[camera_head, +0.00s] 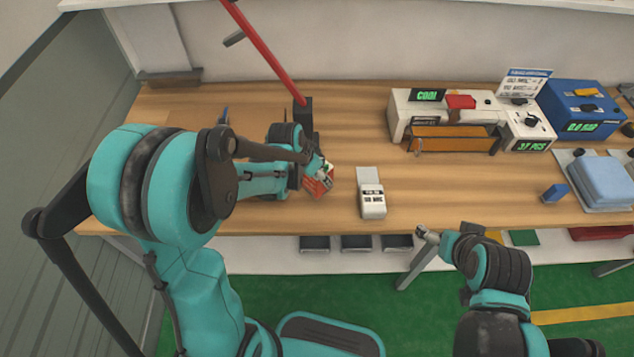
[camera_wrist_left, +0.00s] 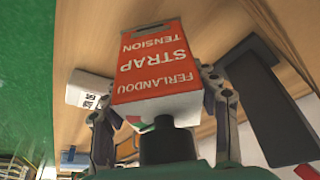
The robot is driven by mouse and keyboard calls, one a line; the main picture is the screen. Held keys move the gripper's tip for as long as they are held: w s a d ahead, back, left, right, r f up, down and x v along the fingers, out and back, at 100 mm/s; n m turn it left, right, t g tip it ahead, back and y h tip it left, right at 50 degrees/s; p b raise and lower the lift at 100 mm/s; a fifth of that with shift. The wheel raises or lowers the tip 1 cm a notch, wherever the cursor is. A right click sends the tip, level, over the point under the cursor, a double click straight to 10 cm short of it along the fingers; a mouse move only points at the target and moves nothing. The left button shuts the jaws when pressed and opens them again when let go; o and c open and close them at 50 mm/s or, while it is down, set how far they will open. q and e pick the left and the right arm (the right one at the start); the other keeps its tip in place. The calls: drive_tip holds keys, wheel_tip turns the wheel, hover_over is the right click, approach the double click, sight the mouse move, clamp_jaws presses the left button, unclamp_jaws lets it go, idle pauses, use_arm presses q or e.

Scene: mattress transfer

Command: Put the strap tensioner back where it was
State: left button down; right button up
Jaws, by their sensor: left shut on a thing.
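The strap tensioner (camera_wrist_left: 155,62) is a red and white block lettered "FERLANDOU STRAP TENSION" in the left wrist view. It also shows in the head view (camera_head: 319,185), over the left-middle part of the bench. My left gripper (camera_head: 313,172) is shut on it, with one finger on each side in the left wrist view. The gripper partly covers it in the head view, and I cannot tell whether it touches the bench. My right gripper (camera_head: 428,236) is in front of the bench's front edge, away from the tensioner; its jaw opening is too small to judge.
A white labelled device (camera_head: 372,203) stands on the bench (camera_head: 260,217), right of the tensioner. A red lever (camera_head: 265,50) rises from a black post (camera_head: 303,112) behind it. A sealing machine (camera_head: 440,125), blue pressure box (camera_head: 583,120) and small blue block (camera_head: 555,192) are further right.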

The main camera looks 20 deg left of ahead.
use_arm(q)
wheel_tip(320, 180, down, 4)
drive_tip(key=shift+r+b, duration=0.2)
drive_tip(key=shift+b, duration=0.45)
drive_tip(key=shift+c, duration=2.3)
unclamp_jaws()
drive_tip(key=shift+f, duration=0.1)
